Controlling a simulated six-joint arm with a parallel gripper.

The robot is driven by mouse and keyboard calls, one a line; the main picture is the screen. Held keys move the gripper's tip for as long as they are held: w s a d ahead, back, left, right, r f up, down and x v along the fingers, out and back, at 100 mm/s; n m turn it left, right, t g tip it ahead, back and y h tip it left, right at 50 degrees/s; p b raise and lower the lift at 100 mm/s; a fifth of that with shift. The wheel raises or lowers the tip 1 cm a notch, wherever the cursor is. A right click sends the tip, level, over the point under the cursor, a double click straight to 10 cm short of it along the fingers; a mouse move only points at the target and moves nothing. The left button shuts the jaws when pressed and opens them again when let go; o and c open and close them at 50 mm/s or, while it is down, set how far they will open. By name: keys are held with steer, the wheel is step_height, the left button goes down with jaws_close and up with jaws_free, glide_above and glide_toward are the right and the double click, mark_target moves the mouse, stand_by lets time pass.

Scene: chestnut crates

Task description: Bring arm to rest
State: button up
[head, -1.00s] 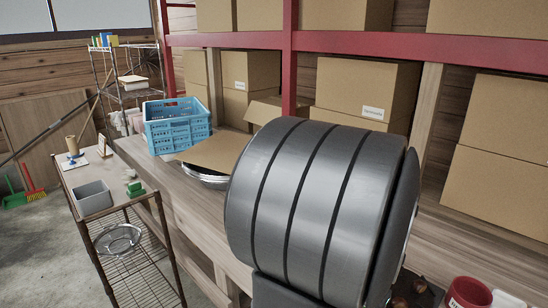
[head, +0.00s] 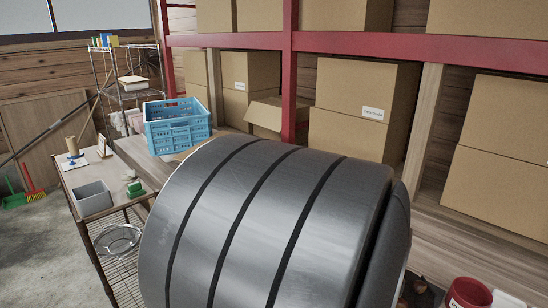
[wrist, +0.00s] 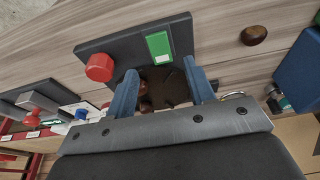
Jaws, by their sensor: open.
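My gripper (wrist: 163,84) shows in the wrist view with its two blue-grey fingers apart. Brown chestnuts (wrist: 165,88) lie in a dark patch seen between and beyond the fingers; I cannot tell how far below them they are. A dark grey board (wrist: 100,50) lies beyond, with a red knob-like piece (wrist: 99,67) and a green block (wrist: 158,46) on it. A single chestnut (wrist: 254,35) lies on the wooden surface to the right. In the head view a large grey link of my arm fills the lower middle and the gripper is out of sight.
A blue crate (head: 177,125) stands on the bench behind my arm. Cardboard boxes (head: 360,105) fill the red-framed shelf (head: 390,45). A wire cart with a grey bin (head: 93,198) is at left. A red cup (head: 467,293) is at lower right. A blue object (wrist: 300,72) is at right in the wrist view.

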steer(key=v, duration=1.2)
steer(key=x, duration=1.7)
steer(key=shift+f, duration=0.35)
steer(key=shift+w+d+g, duration=0.2)
steer(key=shift+g, duration=0.1)
steer(key=shift+w+d+r+g+y, duration=0.1)
steer(key=shift+g+y, duration=0.25)
steer(key=shift+y, duration=0.15)
steer(key=shift+w+d+g+y, duration=0.1)
steer(key=shift+g+y, duration=0.25)
steer(key=shift+y, duration=0.15)
step_height(320, 180, up, 16)
steer(key=shift+s+a, duration=0.2)
steer(key=shift+s, duration=0.05)
